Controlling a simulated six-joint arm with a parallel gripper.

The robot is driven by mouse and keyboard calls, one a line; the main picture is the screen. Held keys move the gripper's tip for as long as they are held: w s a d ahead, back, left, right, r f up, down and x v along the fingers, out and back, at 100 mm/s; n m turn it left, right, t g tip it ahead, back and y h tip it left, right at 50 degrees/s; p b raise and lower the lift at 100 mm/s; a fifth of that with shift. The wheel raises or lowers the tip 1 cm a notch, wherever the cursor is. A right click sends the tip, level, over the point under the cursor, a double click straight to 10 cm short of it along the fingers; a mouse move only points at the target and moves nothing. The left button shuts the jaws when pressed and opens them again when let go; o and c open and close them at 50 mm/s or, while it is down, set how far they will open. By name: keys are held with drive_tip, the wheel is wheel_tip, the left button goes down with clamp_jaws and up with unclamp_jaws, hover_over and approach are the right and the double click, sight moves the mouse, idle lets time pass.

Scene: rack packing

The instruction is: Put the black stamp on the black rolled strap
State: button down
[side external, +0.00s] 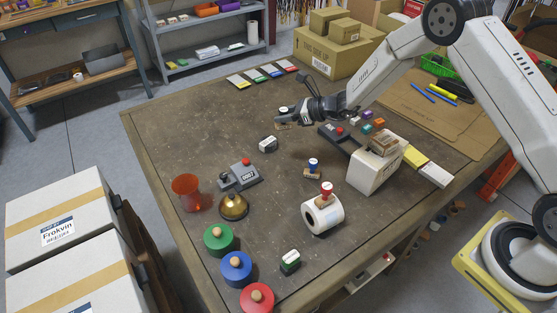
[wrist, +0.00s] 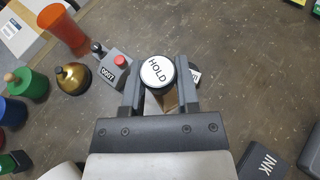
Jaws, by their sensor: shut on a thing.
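My gripper (side external: 284,117) is shut on a round, black-rimmed piece with a white top reading HOLD, which I take for the black stamp (wrist: 158,73). In the wrist view the stamp stands between my two fingers (wrist: 160,92); its lower part is mostly hidden. In the side view it is small and partly covered by the fingers, over the back middle of the table. I cannot clearly make out the black rolled strap in either view. A small black block with a white label (side external: 268,144) lies in front of my gripper.
A grey device with a red button (side external: 240,176), an orange cup (side external: 186,192) and a brass bell (side external: 234,206) stand left. A blue stamp (side external: 313,164), a white roll (side external: 322,214) and a white dispenser (side external: 374,172) stand right. The table (side external: 190,125) is clear at back left.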

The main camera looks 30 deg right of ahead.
drive_tip(key=shift+w+a+f, duration=0.15)
drive_tip(key=shift+w+f, duration=1.55)
drive_tip(key=shift+w, duration=0.15)
drive_tip(key=shift+w+a+f, duration=0.15)
drive_tip(key=shift+w+f, duration=1.55)
drive_tip(key=shift+w, duration=0.15)
drive_tip(key=shift+w+f, duration=0.2)
drive_tip(key=shift+f, duration=1.55)
drive_tip(key=shift+f, duration=0.15)
drive_tip(key=shift+c, duration=1.7)
unclamp_jaws()
drive_tip(key=shift+r, duration=0.2)
